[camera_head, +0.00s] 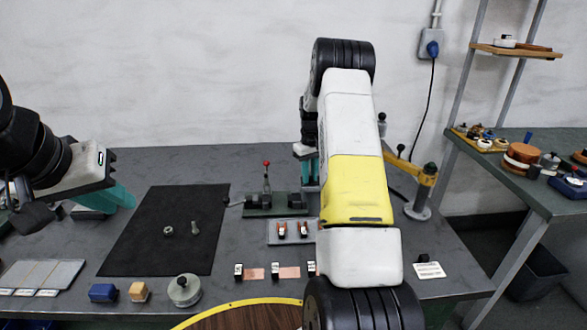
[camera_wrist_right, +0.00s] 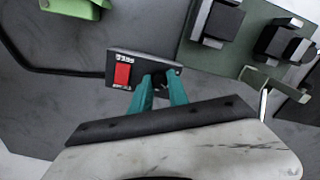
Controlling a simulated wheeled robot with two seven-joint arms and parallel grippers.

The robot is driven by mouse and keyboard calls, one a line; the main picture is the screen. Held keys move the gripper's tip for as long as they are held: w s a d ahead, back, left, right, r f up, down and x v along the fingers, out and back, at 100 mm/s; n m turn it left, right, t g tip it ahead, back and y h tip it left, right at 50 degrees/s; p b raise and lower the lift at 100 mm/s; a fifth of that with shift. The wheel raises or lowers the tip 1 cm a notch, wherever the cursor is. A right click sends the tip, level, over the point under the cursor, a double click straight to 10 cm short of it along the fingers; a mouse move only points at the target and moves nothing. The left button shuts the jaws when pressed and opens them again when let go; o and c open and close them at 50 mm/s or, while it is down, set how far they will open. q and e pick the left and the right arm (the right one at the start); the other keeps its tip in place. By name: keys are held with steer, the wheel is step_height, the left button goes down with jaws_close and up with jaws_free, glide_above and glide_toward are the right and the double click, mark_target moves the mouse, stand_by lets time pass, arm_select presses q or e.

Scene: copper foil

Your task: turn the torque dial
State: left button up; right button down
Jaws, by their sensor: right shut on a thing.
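In the right wrist view, a small dark panel (camera_wrist_right: 113,66) carries a red label and white markings. My right gripper (camera_wrist_right: 163,84) has its teal fingers closed at the panel's right part, on a small black knob that I take for the torque dial; the fingers mostly hide it. In the head view my right gripper (camera_head: 307,172) is at the back of the bench, partly behind my own arm, and the panel is hidden there. My left gripper (camera_head: 120,196) hangs at the left above the bench; its opening is unclear.
A green vise-like fixture with a red-knobbed lever (camera_head: 266,165) stands left of my right gripper. A black mat (camera_head: 150,235) with small metal parts lies left of centre. A yellow jointed arm (camera_head: 412,172) stands at the right. Blocks and a round weight (camera_head: 184,290) line the front.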

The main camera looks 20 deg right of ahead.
steer(key=m, duration=0.5)
steer(key=shift+m, duration=0.3)
steer(key=m, duration=0.5)
steer(key=shift+m, duration=0.7)
steer(key=c, duration=1.3)
jaws_free()
steer(key=shift+o, duration=0.2)
steer(key=shift+r, duration=0.1)
